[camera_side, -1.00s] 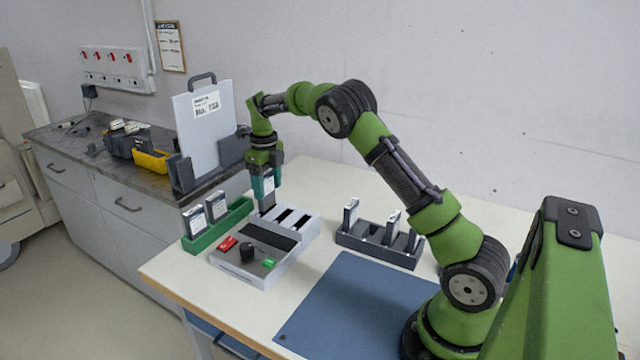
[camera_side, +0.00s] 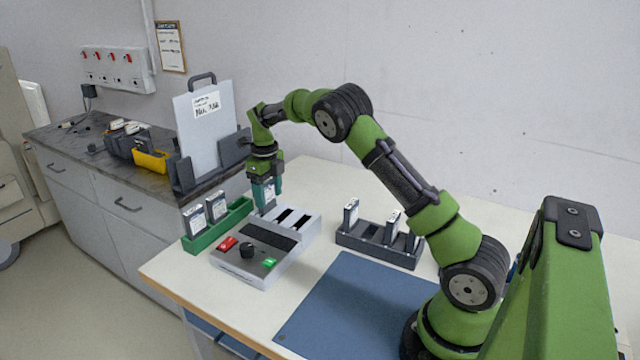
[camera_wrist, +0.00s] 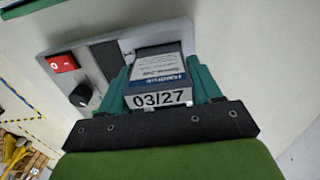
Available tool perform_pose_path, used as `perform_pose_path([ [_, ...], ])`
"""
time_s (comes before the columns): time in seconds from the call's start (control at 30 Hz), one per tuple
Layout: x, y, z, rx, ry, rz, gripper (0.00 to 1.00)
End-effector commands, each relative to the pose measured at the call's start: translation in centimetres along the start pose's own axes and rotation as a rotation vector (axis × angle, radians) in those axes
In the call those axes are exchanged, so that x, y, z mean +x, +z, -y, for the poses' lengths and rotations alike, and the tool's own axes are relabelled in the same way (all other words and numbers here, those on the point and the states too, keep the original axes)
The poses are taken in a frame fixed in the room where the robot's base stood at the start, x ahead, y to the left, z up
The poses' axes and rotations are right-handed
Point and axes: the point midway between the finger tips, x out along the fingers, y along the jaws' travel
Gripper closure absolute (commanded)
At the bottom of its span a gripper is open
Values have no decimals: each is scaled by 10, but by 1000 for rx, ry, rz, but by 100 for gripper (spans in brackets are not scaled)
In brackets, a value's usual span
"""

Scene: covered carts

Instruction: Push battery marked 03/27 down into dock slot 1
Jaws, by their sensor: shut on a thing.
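The battery marked 03/27 (camera_wrist: 160,97) is between the fingers of my gripper (camera_side: 266,192), which is shut on it. Its label faces the wrist camera. In the side view the battery (camera_side: 268,191) is upright at the leftmost slot of the grey dock (camera_side: 258,266). Its lower end is at the slot; how deep it sits I cannot tell. Two other dark dock slots to its right look empty in the side view. In the wrist view the dock (camera_wrist: 115,45) lies beyond the battery, and the fingers hide part of it.
A green tray (camera_side: 218,232) with two batteries stands left of the dock. A dark rack (camera_side: 378,250) with several batteries stands to the right. A blue mat (camera_side: 360,305) lies in front.

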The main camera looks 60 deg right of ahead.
Motion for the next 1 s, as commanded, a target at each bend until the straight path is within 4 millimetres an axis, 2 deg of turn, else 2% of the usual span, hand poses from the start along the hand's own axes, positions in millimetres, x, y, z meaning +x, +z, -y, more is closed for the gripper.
perform_pose_path([
  [0.93,23,0,0,0,0,0,72],
  [0.97,23,0,0,0,0,1,35],
  [1.0,23,0,0,0,0,1,29],
])
